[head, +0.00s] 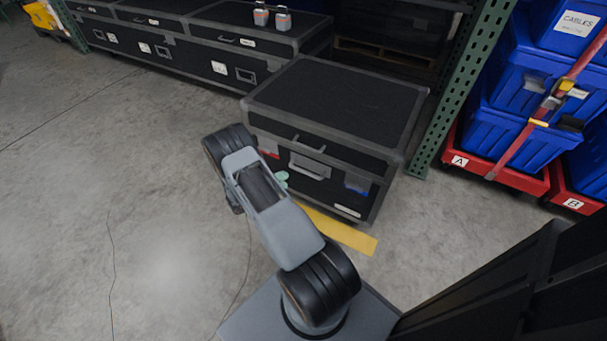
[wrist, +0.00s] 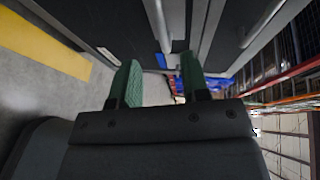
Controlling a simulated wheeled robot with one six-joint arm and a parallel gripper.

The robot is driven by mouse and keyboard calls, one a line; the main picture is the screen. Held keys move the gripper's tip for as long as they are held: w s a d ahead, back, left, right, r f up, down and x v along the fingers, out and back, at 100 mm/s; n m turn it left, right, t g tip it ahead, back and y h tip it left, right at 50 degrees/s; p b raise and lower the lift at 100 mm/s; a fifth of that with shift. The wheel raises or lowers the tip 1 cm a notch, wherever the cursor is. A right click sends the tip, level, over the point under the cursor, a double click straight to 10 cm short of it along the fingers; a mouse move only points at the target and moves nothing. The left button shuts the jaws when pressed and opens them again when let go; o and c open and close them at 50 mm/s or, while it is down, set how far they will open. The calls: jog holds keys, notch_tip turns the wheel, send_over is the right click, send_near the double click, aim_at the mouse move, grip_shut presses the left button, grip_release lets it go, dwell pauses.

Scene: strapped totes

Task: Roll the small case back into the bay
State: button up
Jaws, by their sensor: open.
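The small case (head: 345,100) is black with grey edges and stands on the floor in front of the rack. Its front face has a grey handle (head: 309,166), a latch higher up, and red, blue and white labels. My gripper is mostly hidden behind my arm in the head view; a green fingertip (head: 283,177) shows close to the case's front, left of the handle. In the wrist view my gripper (wrist: 160,70) is open with two green fingers apart. A grey bar on the case (wrist: 155,22) lies ahead, in line with the gap; whether it is between the fingers I cannot tell.
A bay with a pallet (head: 372,52) opens behind the case, with a green rack post (head: 465,80) on its right. Long black cases (head: 190,42) stand at left, two padlock-like items on top. Blue totes (head: 520,90) sit on red dollies at right. A yellow floor strip (head: 345,233) lies in front.

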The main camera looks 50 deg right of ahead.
aim_at(302, 172)
jog(key=b+x, duration=0.2)
jog(key=x, duration=0.8)
jog(key=shift+d, duration=0.2)
grip_shut()
